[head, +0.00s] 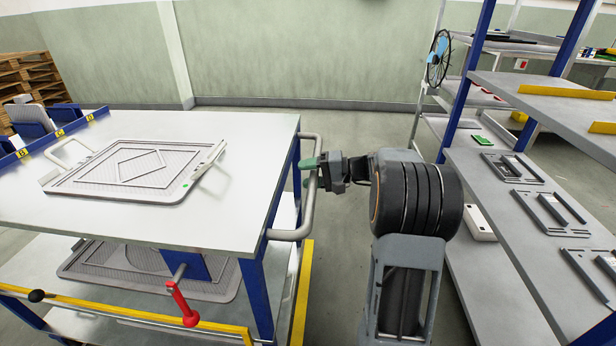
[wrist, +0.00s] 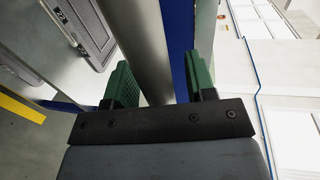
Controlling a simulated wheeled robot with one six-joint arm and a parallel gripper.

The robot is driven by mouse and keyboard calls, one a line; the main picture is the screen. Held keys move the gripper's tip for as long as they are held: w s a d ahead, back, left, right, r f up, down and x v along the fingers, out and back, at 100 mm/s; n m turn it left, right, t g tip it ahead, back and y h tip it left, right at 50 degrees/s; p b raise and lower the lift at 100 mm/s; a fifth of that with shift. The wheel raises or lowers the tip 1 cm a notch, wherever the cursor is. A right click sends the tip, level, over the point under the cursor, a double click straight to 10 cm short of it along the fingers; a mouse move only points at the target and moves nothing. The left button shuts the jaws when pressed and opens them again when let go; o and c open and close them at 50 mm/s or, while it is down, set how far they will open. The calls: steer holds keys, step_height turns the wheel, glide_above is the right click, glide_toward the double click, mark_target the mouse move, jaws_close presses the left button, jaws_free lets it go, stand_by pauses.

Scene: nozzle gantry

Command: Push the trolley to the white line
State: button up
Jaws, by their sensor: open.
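The trolley (head: 235,135) has a white top, a blue frame and a lower shelf, and stands at the left in the head view. Its grey tubular handle (head: 309,205) sticks out from its right side. My gripper (head: 314,168) is at the upright part of this handle. In the wrist view, the green fingers of my gripper (wrist: 162,82) are apart, with the grey handle bar (wrist: 147,45) running between them. The jaws are open, and a gap shows beside the bar on the right. I see no white line on the floor.
A grey tray (head: 135,170) lies on the trolley top, and another tray (head: 140,268) on its lower shelf. A red-handled lever (head: 181,300) and yellow rail (head: 130,315) are at the front. A shelf rack (head: 520,200) stands close on the right. Grey floor (head: 365,125) is clear towards the back wall.

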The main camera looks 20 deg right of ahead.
steer(key=shift+w+a, duration=0.1)
steer(key=shift+a, duration=0.1)
steer(key=shift+c, duration=0.4)
jaws_close()
